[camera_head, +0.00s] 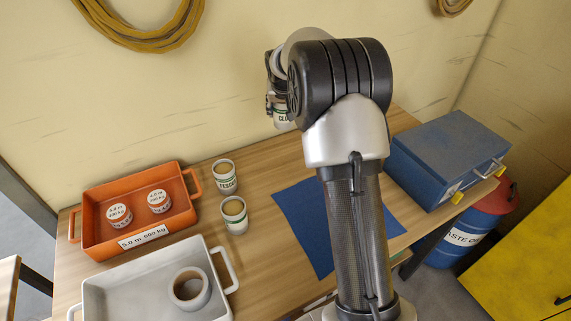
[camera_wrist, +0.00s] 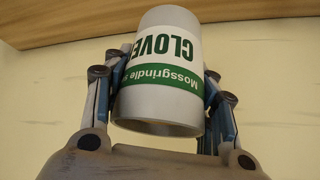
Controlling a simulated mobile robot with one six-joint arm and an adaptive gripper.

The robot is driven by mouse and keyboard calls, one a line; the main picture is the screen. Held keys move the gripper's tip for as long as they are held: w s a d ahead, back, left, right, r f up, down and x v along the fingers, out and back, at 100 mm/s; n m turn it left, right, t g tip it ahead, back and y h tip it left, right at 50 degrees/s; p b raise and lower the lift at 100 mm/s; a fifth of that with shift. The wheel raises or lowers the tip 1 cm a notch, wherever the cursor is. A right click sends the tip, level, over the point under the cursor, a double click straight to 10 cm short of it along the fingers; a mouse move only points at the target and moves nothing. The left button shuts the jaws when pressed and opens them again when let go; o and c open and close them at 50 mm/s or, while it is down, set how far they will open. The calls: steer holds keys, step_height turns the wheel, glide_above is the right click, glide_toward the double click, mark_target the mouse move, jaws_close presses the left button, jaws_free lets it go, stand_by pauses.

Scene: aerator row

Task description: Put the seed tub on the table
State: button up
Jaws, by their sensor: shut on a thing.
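My gripper (camera_wrist: 162,100) is shut on a white seed tub (camera_wrist: 165,52) with a green band and the words "CLOVE..." and "Mossgrindle". In the wrist view the tub sits between the two fingers, its lettering upside down. In the head view the held tub (camera_head: 283,118) shows in part beside my arm, in front of the wall; the arm hides much of the gripper. The wooden table (camera_head: 262,185) lies below. I cannot tell exactly how high the tub is above it.
Two similar tubs (camera_head: 224,177) (camera_head: 234,215) stand at the table's middle left. An orange tray (camera_head: 98,238) holds two labelled round things. A blue mat (camera_head: 297,225) lies near my arm; a blue case (camera_head: 445,150) stands right.

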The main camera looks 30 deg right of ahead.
step_height(320, 180, down, 15)
steer(key=b, duration=0.4)
steer(key=shift+f, duration=0.2)
steer(key=shift+f, duration=0.15)
steer(key=o, duration=1.1)
steer(key=shift+o, duration=0.2)
